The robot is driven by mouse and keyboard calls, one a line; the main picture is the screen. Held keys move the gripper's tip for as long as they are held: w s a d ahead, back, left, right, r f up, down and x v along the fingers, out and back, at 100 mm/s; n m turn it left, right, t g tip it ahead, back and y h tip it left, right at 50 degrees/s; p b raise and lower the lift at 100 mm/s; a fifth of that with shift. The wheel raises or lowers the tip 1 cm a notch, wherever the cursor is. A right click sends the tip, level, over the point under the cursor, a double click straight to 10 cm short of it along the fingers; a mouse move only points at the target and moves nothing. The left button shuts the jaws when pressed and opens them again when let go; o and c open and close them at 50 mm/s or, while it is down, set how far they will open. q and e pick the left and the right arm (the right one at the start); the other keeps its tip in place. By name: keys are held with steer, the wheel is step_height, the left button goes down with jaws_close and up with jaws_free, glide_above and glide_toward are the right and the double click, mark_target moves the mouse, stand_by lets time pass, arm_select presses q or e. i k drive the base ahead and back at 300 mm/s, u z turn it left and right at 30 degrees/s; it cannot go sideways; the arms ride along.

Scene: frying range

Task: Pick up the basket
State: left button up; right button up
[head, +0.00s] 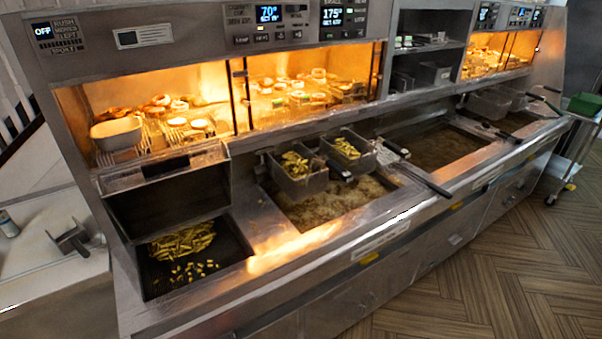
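Two metal fry baskets with yellow-green fries in them hang side by side over the bubbling oil of the near fryer vat (330,203). The left basket (297,186) sits nearer the front left. The right basket (361,160) is just beside it, towards the back right. Long handles (425,181) reach out to the right of the baskets over the steel front ledge. More empty-looking baskets (487,106) hang at the back of the far vat. Neither of my grippers shows in the head view, and nothing is seen touching the baskets.
A dark tray (215,275) with loose fries lies left of the near vat. Lit warming shelves (290,92) with food run above. A second oil vat (440,147) lies to the right. A cart (577,150) stands far right. The wood floor (480,270) in front is clear.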

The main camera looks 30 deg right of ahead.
mark_target(298, 171)
steer(key=z, duration=2.9)
steer(key=i, duration=2.5)
steer(key=u, duration=2.85)
steer(key=k, duration=0.5)
